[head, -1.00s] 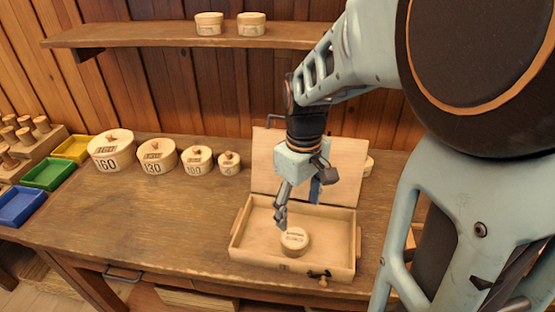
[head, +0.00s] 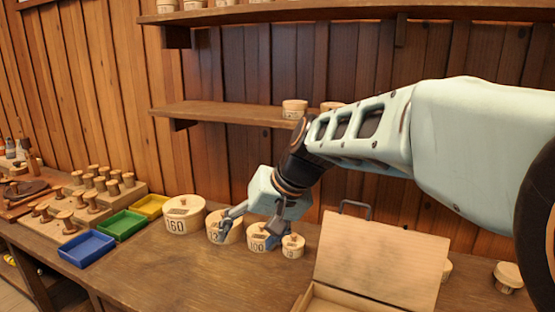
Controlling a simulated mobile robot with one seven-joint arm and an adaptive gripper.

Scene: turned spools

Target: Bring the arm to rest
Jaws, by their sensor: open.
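My gripper (head: 243,238) is open and empty in the head view, its fingers spread and pointing down. It shows in front of the row of round wooden canisters at the back of the bench. One finger overlaps the second canister (head: 234,232) and the other overlaps the canister marked 100 (head: 258,242). I cannot tell whether it touches them. My arm reaches in from the right, across the back wall.
A canister marked 160 (head: 184,215) and a small canister (head: 293,246) stand in the row. A wooden box with a raised lid (head: 375,258) is at right. Blue (head: 86,248), green (head: 122,225) and yellow (head: 150,206) trays sit left. A shelf (head: 230,113) hangs behind.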

